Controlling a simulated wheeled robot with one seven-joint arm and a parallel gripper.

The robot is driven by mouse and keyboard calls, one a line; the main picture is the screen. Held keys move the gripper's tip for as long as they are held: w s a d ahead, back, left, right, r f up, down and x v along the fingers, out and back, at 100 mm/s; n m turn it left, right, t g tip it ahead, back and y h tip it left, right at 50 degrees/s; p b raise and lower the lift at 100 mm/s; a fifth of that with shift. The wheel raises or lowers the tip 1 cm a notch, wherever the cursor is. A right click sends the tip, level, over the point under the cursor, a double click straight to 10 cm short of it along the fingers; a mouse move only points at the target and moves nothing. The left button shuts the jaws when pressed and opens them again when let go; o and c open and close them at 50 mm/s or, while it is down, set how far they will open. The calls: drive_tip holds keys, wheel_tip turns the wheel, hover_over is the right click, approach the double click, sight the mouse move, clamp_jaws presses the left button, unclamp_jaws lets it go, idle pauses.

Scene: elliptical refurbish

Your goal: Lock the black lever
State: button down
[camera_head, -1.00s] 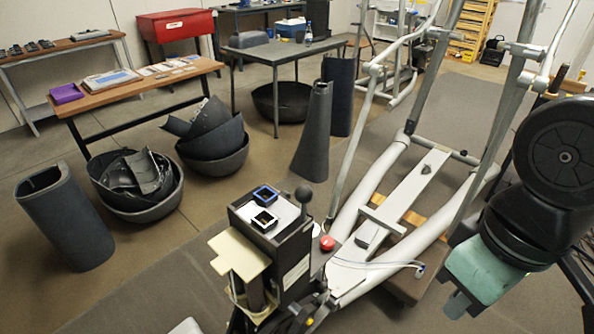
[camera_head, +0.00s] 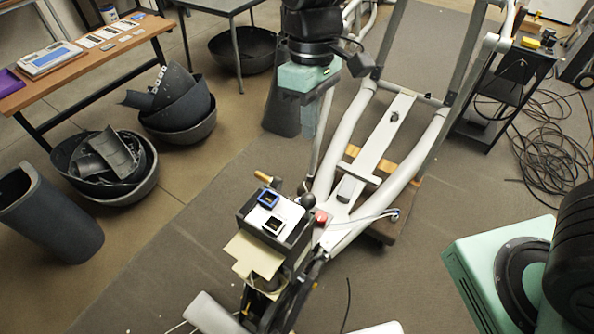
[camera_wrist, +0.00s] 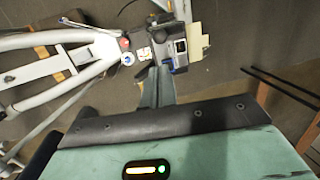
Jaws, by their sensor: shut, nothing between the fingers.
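The black lever with a round black knob (camera_head: 308,200) stands up at the back right corner of the dark console (camera_head: 275,222). I cannot clearly make out the lever in the wrist view. The lever's lower part is hidden in the head view.
A red button (camera_head: 321,216) is beside the console. A wooden-tipped handle (camera_head: 263,177) sticks out behind it. The pale machine frame (camera_head: 375,150) spreads behind. Dark bowl-shaped shells (camera_head: 183,125) lie left, near a wooden table (camera_head: 95,55). Loose cables (camera_head: 550,140) lie on the floor at right.

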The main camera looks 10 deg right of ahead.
sight(309, 194)
drive_tip(key=s+f+p, duration=0.1)
drive_tip(key=f, duration=0.3)
drive_tip(key=s+f+p, duration=0.1)
drive_tip(key=f, duration=0.4)
drive_tip(key=f+p, duration=0.1)
drive_tip(key=f, duration=0.3)
drive_tip(key=shift+s+a+f+p, duration=0.2)
drive_tip(key=shift+s+f+p, duration=0.1)
drive_tip(key=shift+s+p, duration=0.1)
drive_tip(key=shift+f, duration=0.1)
wheel_tip(309, 194, down, 3)
drive_tip(key=b, duration=0.2)
drive_tip(key=shift+f+b, duration=0.1)
drive_tip(key=shift+b, duration=0.3)
drive_tip(key=shift+s, duration=0.1)
